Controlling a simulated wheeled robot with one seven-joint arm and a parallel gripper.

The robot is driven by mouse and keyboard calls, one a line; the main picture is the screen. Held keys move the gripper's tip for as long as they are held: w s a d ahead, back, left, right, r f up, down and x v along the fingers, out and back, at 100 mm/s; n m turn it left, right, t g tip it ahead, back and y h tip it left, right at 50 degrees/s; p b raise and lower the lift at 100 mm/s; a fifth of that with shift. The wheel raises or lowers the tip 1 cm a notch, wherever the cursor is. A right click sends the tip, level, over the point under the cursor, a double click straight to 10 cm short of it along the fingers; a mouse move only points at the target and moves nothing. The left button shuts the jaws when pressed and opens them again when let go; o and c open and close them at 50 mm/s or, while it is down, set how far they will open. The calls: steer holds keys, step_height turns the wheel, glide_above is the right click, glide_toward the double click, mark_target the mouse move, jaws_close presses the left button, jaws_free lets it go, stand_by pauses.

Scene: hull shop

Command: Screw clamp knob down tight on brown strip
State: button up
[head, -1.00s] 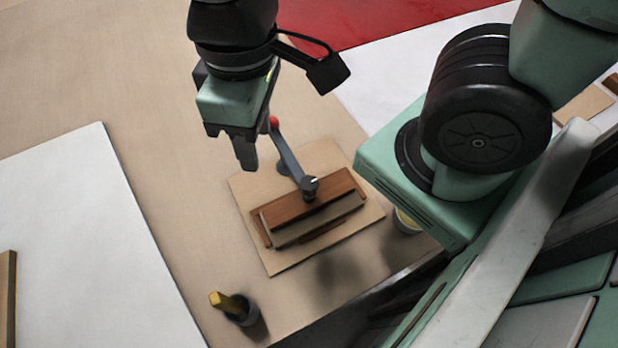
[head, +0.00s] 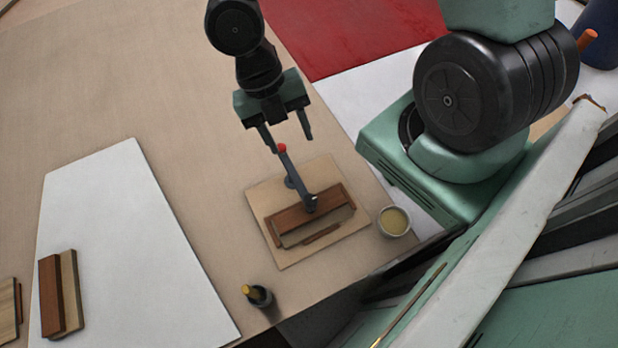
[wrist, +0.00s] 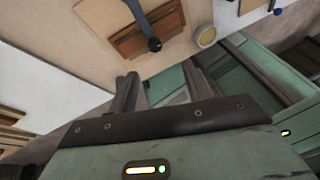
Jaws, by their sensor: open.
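The clamp's grey arm (head: 298,177) runs over a small board (head: 280,257), with a red tip (head: 282,148) at its far end. A dark knob (head: 311,203) with a small pale mark sits at its near end, over the brown strip (head: 285,221). The knob also shows in the wrist view (wrist: 155,44). Whether it presses on the strip I cannot tell. The brown strip lies along a paler wood piece. My gripper (head: 290,143) is open and empty near the red tip, away from the knob. Its two spread fingers show in the wrist view (wrist: 160,82).
A cup of pale yellow stuff (head: 394,221) stands right of the board. A dark pot with a yellow-handled tool (head: 257,295) stands near the front edge. A white sheet (head: 120,235) at left bears glued-looking wood pieces (head: 62,295). The bench at back left is clear.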

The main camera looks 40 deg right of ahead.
steer(key=r+n+p, duration=0.1)
steer(key=n+p, duration=0.1)
steer(key=n, duration=0.1)
steer(key=n+y+b, duration=0.1)
steer(key=n+b, duration=0.1)
steer(key=b, duration=0.6)
glide_toward(311, 199)
steer(key=x, duration=0.8)
steer(key=shift+s+f, duration=0.1)
steer(key=shift+f, duration=0.25)
steer(key=c, duration=1)
